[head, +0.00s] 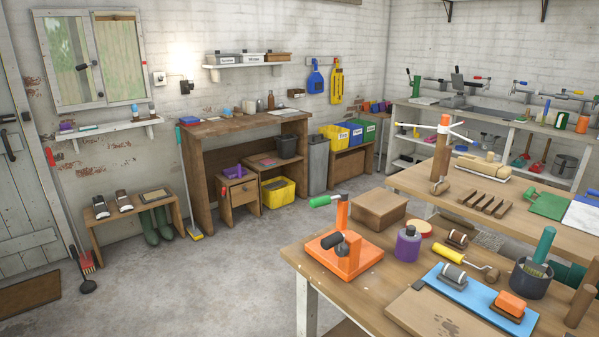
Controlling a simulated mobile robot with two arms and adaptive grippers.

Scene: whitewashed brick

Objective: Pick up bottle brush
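I cannot pick out a bottle brush with certainty. A teal-handled tool (544,243) stands tilted in a dark round pot (530,280) at the right of the near workbench (400,280). Pale bristles seem to show at the pot's mouth, so it may be a brush. Neither of my grippers shows in the head view.
An orange press-like tool (362,258), a purple jar (408,246) and a blue mat (467,290) with blocks crowd the near bench. A second bench (425,183) stands behind it. The concrete floor (190,285) at left is open.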

